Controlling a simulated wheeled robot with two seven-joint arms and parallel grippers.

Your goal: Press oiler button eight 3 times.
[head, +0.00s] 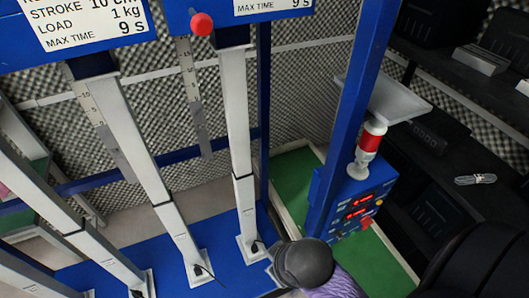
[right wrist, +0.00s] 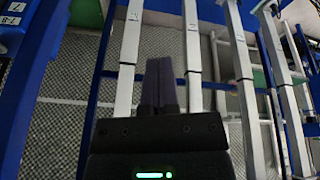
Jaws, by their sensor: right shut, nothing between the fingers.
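My right gripper (right wrist: 159,66) shows in the right wrist view, its two dark fingers together and empty. They point up the picture toward pale upright columns (right wrist: 193,45); I cannot tell the distance. In the head view, a blue control box (head: 352,203) with red lit displays and small buttons stands at the right. A red and white cylinder (head: 370,140) is on top of it. No button or oiler marked eight can be read. A blue part with a "7-8" label (right wrist: 11,20) is at the left of the right wrist view. My left gripper is not in view.
Tall pale columns (head: 238,120) stand on a blue base (head: 228,262). A red ball (head: 201,24) is at the upper blue beam. A rounded dark grey thing (head: 303,262) with purple below it is at bottom centre. Dark shelves (head: 465,160) stand at the right.

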